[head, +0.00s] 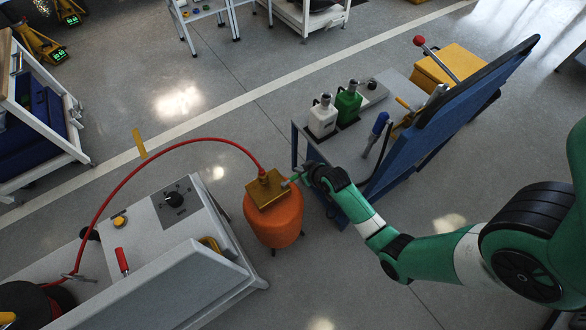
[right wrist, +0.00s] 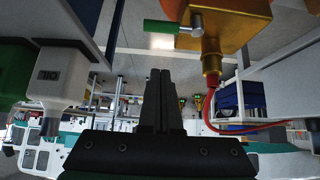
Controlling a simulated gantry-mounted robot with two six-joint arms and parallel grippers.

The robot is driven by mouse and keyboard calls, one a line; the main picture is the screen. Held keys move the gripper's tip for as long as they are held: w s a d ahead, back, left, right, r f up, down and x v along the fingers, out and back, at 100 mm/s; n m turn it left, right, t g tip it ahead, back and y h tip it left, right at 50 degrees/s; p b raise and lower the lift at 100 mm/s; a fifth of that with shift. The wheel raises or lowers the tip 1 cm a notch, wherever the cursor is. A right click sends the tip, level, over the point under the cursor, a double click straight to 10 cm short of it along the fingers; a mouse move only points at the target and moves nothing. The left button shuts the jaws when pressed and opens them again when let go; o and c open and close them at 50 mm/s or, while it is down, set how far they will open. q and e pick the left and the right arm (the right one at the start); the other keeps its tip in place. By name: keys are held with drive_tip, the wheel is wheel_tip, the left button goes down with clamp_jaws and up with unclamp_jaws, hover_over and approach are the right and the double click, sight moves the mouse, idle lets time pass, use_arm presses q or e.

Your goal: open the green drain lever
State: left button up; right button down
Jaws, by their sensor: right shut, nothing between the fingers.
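The green drain lever (right wrist: 165,27) sticks out to the left from the brass valve block (right wrist: 228,22) in the right wrist view, joined to it by a metal pin. In the head view the brass block (head: 267,189) sits on top of an orange tank (head: 274,222), with the lever on its right side, small and partly hidden by my gripper. My right gripper (head: 303,178) is beside the lever. In the right wrist view its black fingers (right wrist: 161,78) are together and empty, below the lever in the picture. My left gripper is not in view.
A red hose (head: 165,150) arcs from the block to the left. A grey console (head: 180,222) stands left of the tank. A blue cart (head: 310,150) at right carries a white bottle (head: 322,118) and a green bottle (head: 348,105). Open floor lies behind the tank.

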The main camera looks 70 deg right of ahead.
sight(292, 180)
drive_tip(key=b+x, duration=0.7)
drive_tip(key=x, duration=0.4)
drive_tip(key=s+a, duration=0.2)
drive_tip(key=s, duration=0.1)
drive_tip(key=shift+s, duration=0.2)
drive_tip(key=shift+r, duration=0.1)
